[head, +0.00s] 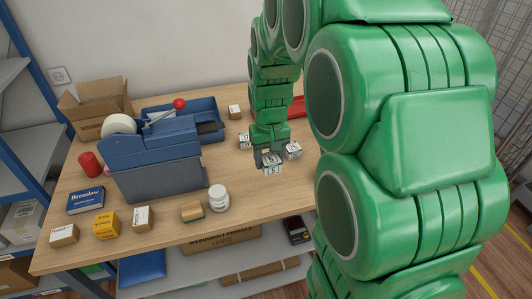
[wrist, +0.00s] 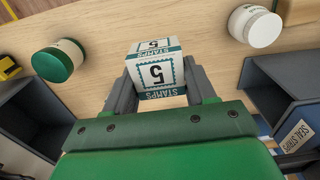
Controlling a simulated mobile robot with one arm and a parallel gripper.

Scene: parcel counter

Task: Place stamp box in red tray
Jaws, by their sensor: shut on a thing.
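My gripper (wrist: 158,92) is shut on the stamp box (wrist: 156,70), a small white box with teal edges, a large 5 and the word STAMPS. One finger lies on each side of it in the wrist view. In the head view, my gripper (head: 268,157) holds the stamp box (head: 272,165) low over the right part of the counter; I cannot tell whether it touches the wood. The red tray (head: 299,107) is behind my gripper to the right, mostly hidden by my green arm.
A white jar (head: 218,197) stands near the front edge. Bare wood lies around my gripper.

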